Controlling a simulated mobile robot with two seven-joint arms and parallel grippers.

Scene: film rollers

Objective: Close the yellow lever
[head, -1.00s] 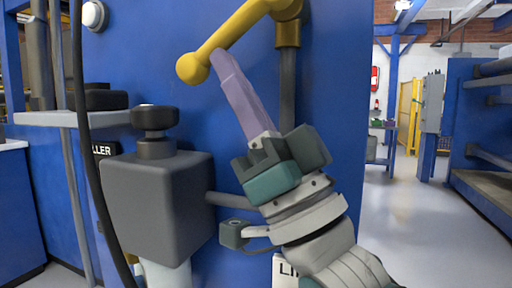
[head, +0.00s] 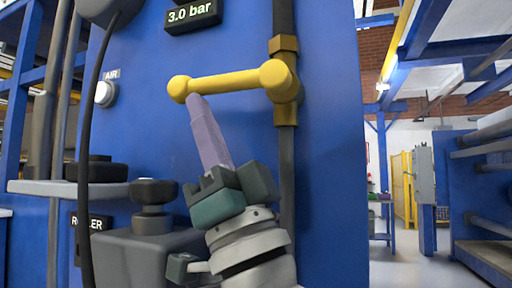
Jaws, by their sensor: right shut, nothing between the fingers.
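The yellow lever (head: 225,83) is on a valve on the blue panel. Its arm runs nearly level to the left from the brass valve body (head: 286,80) on a dark vertical pipe (head: 288,180) and ends in a round knob (head: 179,88). My right gripper (head: 194,100) comes up from below with its purple fingers shut and empty. The fingertips are just under the lever near the knob; I cannot tell whether they touch it. My left gripper is not in view.
A display reading 3.0 bar (head: 192,14) is above the lever. A grey box with a black knob (head: 153,192) is at the lower left, beside a grey shelf (head: 60,188). A black cable (head: 86,150) hangs at the left. Open floor (head: 410,265) lies at the right.

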